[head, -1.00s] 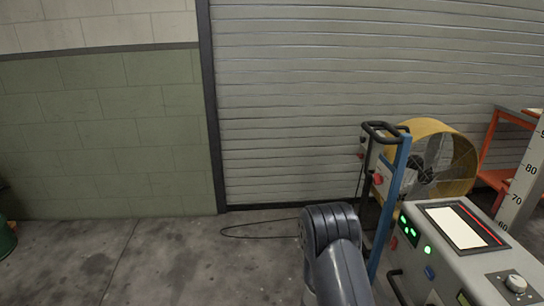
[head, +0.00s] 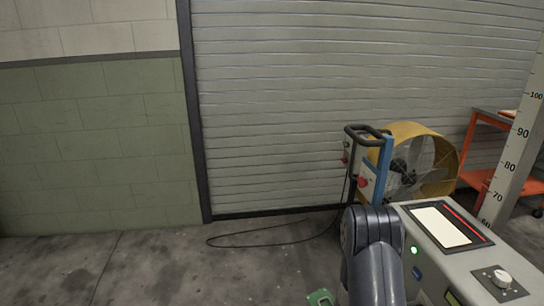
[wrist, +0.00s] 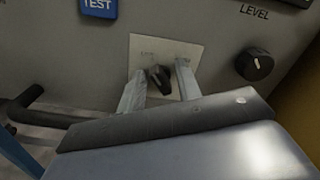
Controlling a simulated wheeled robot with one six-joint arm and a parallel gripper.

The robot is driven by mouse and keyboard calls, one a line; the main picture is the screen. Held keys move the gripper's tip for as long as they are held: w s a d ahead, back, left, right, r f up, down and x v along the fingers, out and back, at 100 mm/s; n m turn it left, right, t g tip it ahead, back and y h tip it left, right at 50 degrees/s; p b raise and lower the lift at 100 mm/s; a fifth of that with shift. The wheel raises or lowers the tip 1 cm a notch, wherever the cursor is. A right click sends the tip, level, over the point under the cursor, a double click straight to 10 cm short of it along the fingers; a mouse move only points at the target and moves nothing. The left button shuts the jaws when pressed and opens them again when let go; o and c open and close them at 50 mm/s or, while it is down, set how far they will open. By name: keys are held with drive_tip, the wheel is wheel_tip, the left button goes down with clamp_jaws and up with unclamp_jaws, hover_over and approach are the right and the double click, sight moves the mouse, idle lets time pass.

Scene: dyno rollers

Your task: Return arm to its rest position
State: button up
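In the wrist view my gripper (wrist: 158,82) is open, its two pale fingers apart. A small black rotary switch (wrist: 160,79) on a light square plate (wrist: 184,50) shows between the fingers, with visible gaps on both sides. The plate is on the face of a grey machine cabinet, which also shows in the head view (head: 446,262). How far the fingertips are from the panel is hard to tell. In the head view my dark arm rises at the bottom, left of the cabinet; my gripper is hidden there.
The wrist view shows a blue TEST button (wrist: 99,8), a black LEVEL knob (wrist: 255,64) and a dark bar handle (wrist: 28,104). In the head view a yellow fan (head: 420,142), a blue post (head: 379,170) and an orange cart (head: 478,182) stand behind. A cable (head: 262,243) lies on open floor at left.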

drive_tip(key=m+b, duration=0.1)
drive_tip(key=m, duration=0.3)
drive_tip(key=m+b, duration=0.2)
drive_tip(key=m, duration=0.3)
drive_tip(key=s+a+m+b, duration=0.1)
drive_tip(key=m+b, duration=0.1)
drive_tip(key=m, duration=0.2)
idle(0.4)
drive_tip(key=shift+w+a, duration=0.1)
